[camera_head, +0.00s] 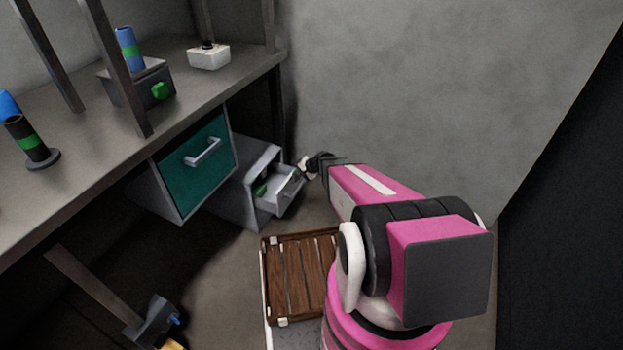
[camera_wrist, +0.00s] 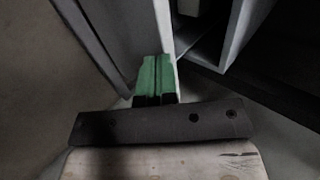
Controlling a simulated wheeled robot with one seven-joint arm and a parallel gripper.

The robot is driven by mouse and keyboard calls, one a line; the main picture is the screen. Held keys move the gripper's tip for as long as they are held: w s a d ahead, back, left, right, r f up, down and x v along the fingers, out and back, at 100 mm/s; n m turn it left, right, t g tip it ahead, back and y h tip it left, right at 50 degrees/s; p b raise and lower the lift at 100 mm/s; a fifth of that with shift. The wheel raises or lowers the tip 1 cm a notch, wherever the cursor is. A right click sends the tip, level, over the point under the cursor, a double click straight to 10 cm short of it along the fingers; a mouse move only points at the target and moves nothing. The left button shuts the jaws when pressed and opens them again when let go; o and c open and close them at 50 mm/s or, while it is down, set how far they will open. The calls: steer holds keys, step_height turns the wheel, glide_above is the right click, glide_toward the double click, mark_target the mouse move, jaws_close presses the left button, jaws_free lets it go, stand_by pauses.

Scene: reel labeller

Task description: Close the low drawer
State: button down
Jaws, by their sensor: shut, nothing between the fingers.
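The low drawer (camera_head: 289,196) is a light grey drawer in a small grey cabinet (camera_head: 236,199) on the floor, below the bench. It is pulled partly out, and something green (camera_head: 261,188) shows at its inner left. My gripper (camera_head: 304,166) is at the outer end of the drawer, by its front. In the wrist view the green fingers (camera_wrist: 156,77) are shut with nothing between them, right beside a pale upright panel (camera_wrist: 150,35). I cannot tell whether they touch it.
A teal-fronted drawer (camera_head: 190,180) with a grey handle hangs under the bench (camera_head: 190,95), left of the cabinet. A wooden slatted pallet (camera_head: 300,272) lies in front. A grey wall (camera_head: 420,90) stands behind. A tool with a blue part (camera_head: 158,322) is at lower left.

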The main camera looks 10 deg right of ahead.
steer(key=w+a, duration=0.5)
steer(key=a, duration=0.2)
steer(key=shift+w+a, duration=0.25)
steer(key=shift+a, duration=0.05)
steer(key=shift+d, duration=0.1)
